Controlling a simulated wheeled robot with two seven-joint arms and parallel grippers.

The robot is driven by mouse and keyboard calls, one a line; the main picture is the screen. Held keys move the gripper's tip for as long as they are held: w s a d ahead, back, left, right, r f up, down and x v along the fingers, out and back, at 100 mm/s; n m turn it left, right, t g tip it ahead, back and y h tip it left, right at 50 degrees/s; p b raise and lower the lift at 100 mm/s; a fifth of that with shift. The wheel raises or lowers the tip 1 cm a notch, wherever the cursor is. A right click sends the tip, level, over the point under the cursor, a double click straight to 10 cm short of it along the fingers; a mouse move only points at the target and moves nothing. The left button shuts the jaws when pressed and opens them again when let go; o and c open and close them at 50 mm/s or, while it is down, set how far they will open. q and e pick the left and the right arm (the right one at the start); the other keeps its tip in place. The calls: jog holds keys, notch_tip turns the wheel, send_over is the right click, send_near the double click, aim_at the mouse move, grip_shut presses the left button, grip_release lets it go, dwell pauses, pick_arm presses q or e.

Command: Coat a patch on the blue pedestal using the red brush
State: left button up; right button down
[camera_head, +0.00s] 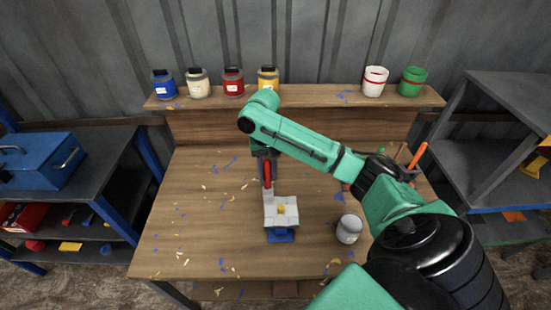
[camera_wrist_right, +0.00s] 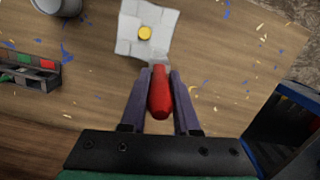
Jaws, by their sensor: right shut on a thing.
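My right gripper (camera_head: 266,160) is shut on the red brush (camera_head: 267,177), gripping its red handle. The handle also shows between the two dark fingers in the right wrist view (camera_wrist_right: 160,95). The brush points down toward the front, its lower end near the back edge of a pale grey, uneven top piece. I cannot tell whether it touches. That piece sits on the blue pedestal (camera_head: 281,236), whose blue lower part shows at the front. A small yellow spot (camera_head: 281,208) is on the grey top; it also shows in the wrist view (camera_wrist_right: 145,33). My left gripper is out of view.
A grey can (camera_head: 349,228) stands right of the pedestal. Paint pots line the back shelf, including blue (camera_head: 163,85), red (camera_head: 233,82) and green (camera_head: 412,82). A tool holder is partly hidden behind my right arm. The table's left side is clear except for scattered chips.

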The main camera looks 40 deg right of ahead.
aim_at(264, 160)
jog(key=shift+w+a, duration=0.35)
jog(key=shift+a, duration=0.05)
jog(key=shift+r, duration=2.5)
jog(key=shift+s, duration=0.1)
